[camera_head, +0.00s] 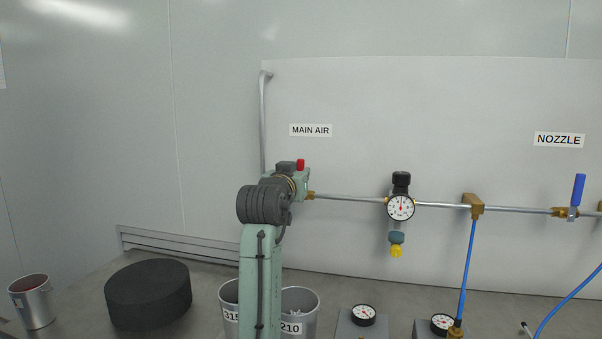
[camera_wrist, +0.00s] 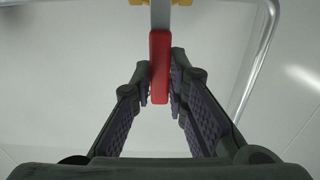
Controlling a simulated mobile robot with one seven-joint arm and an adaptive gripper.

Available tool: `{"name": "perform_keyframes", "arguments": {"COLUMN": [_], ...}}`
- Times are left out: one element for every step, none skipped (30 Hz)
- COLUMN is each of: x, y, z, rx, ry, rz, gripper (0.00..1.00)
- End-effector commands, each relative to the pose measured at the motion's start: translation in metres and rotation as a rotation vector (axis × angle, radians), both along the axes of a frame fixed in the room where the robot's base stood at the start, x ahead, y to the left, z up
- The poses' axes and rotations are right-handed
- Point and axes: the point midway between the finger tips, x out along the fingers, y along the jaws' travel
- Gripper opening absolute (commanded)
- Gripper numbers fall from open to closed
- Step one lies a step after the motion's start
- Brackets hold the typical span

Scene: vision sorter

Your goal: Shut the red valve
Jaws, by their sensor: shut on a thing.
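The red valve handle shows in the wrist view (camera_wrist: 160,68) as a flat red lever on a grey stem, with brass at the top edge. My gripper (camera_wrist: 161,76) has one dark ridged finger on each side of the lever and is shut on it. In the head view a small red end of the handle (camera_head: 300,165) sticks up above my gripper (camera_head: 291,180), below the MAIN AIR label (camera_head: 311,130). My arm hides most of the valve body there, and I cannot tell the handle's angle to the pipe.
A pipe (camera_head: 345,197) runs right from the valve to a gauge (camera_head: 400,207) and an upright blue handle (camera_head: 578,190) under the NOZZLE label (camera_head: 559,140). Below, a black round block (camera_head: 148,293) and metal cans (camera_head: 300,312) stand on the bench.

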Motion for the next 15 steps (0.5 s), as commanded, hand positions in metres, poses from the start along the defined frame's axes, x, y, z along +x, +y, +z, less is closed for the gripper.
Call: {"name": "perform_keyframes", "arguments": {"x": [0.0003, 0.0004, 0.0004, 0.0004, 0.0005, 0.0004, 0.0004, 0.0004, 0.0004, 0.0004, 0.0004, 0.0004, 0.0005, 0.0005, 0.0005], "y": [0.0003, 0.0005, 0.0006, 0.0007, 0.0008, 0.0008, 0.0008, 0.0009, 0.0009, 0.0009, 0.001, 0.001, 0.0011, 0.0011, 0.0011], "z": [-0.0008, -0.0008, -0.0009, -0.0008, -0.0008, -0.0008, -0.0008, -0.0008, -0.0007, -0.0007, -0.0007, -0.0007, -0.0006, -0.0006, -0.0005], "rx": [-0.008, -0.01, -0.011, -0.012, -0.012, -0.012, -0.012, -0.012, -0.012, -0.012, -0.012, -0.012, -0.012, -0.012, -0.011], "ry": [0.005, 0.005, 0.006, 0.005, 0.005, 0.005, 0.005, 0.005, 0.005, 0.005, 0.005, 0.005, 0.005, 0.005, 0.005], "rz": [-0.001, -0.001, -0.001, -0.001, 0.0, 0.0, 0.0, 0.0, 0.0, 0.0, 0.0, 0.0, 0.0, 0.0, 0.0], "gripper": [0.0, 0.0, 0.0, 0.0, 0.0, 0.0, 0.0, 0.0, 0.0, 0.0, 0.0, 0.15, 0.17, 0.19, 0.22]}}
